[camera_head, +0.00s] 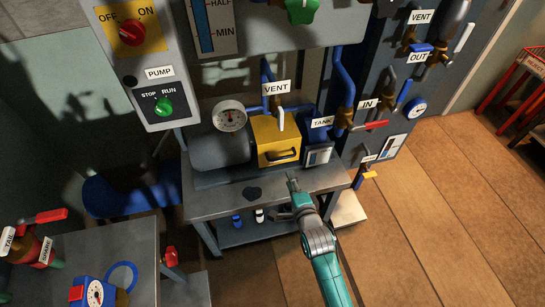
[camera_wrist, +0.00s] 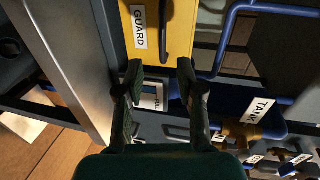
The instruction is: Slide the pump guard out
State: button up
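The pump guard (camera_head: 268,131) is a yellow box with a dark bar handle (camera_head: 285,155) low on its front. It stands on the grey bench beside the grey pump body. In the wrist view the guard (camera_wrist: 183,22) is at the top, with a white GUARD label (camera_wrist: 138,27) and the dark handle (camera_wrist: 164,45) upright in the picture. My gripper (camera_wrist: 160,75) is open and empty, its fingers to either side of the handle's line. In the head view my gripper (camera_head: 293,186) is at the bench front, near and below the guard; contact is not visible.
The grey bench top (camera_head: 215,200) bears a dark patch (camera_head: 252,193). Wooden floor lies open at right.

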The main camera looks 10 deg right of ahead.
aim_at(281, 158)
jog(key=x, duration=1.1)
jog(key=shift+w+a+r, duration=0.15)
jog(key=shift+w+a, duration=0.05)
jog(key=shift+w, duration=0.15)
jog(key=shift+c, duration=0.2)
grip_shut()
